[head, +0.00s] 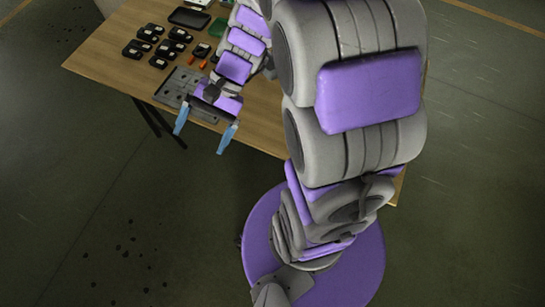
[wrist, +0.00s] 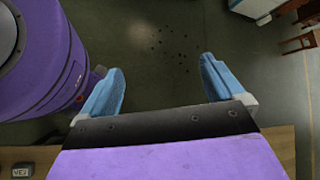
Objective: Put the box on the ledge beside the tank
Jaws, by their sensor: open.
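My gripper (head: 205,129) is open and empty. Its two blue fingers point over the front edge of the wooden table, above the floor. In the wrist view the spread fingers (wrist: 161,66) have only dark floor between them. I cannot pick out the box, the ledge or the tank with certainty. Several small black cases (head: 145,37) stand on the table's left part, any of which could be a box. A small dark labelled case (wrist: 22,170) shows at the bottom left of the wrist view.
The wooden table (head: 105,62) also carries a grey plate with holes (head: 176,86), a black tray (head: 189,18), small orange pieces (head: 203,64) and a green item (head: 218,27). Brown furniture (wrist: 300,42) and a pale unit (wrist: 254,8) stand far off.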

